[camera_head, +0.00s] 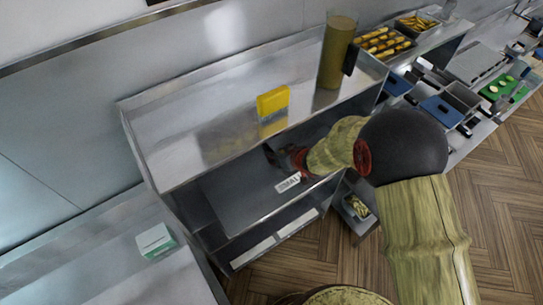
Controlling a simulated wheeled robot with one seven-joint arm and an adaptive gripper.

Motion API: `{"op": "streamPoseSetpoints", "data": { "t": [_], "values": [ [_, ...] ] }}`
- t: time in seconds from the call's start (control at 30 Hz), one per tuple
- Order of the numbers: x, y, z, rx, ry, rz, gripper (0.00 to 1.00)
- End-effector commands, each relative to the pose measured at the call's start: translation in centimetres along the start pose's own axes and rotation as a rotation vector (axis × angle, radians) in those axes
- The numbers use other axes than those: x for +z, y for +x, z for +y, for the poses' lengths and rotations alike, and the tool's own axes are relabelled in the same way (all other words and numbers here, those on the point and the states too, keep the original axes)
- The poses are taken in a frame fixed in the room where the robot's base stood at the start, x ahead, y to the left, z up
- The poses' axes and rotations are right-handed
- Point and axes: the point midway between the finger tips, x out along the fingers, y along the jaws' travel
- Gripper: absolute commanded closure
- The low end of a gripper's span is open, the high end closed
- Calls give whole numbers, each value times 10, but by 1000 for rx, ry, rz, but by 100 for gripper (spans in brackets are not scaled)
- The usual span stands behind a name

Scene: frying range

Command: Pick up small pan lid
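My arm reaches in from the right, and my gripper (272,155) is under the upper steel shelf, above the dark lower surface (238,190). The gripper end is small, dark and partly shaded by the shelf edge, so its finger opening cannot be made out. A white label (287,183) with partly readable dark lettering is on the front of the lower surface, just below the gripper. I cannot make out a small pan lid; any lid there is hidden by the shelf, the shade or my arm.
The upper steel shelf (190,135) holds a yellow box (272,102) and a tall olive cylinder (337,50). Trays of fried food (384,43) stand at the back right. A white-green box (155,241) sits on the left counter. Wooden floor (300,258) lies in front.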

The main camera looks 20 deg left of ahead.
Motion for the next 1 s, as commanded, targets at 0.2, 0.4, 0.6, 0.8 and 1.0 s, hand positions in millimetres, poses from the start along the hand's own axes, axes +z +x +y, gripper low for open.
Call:
{"op": "streamPoseSetpoints", "data": {
  "t": [0.2,0.4,0.6,0.8,1.0],
  "values": [
    [-4,23,1,0,1,-1,65],
    [-5,48,3,1,1,-1,65],
    [-5,55,3,3,1,0,65],
    [-5,54,3,3,1,0,68],
    [-5,54,3,3,1,0,79]
  ]
}}
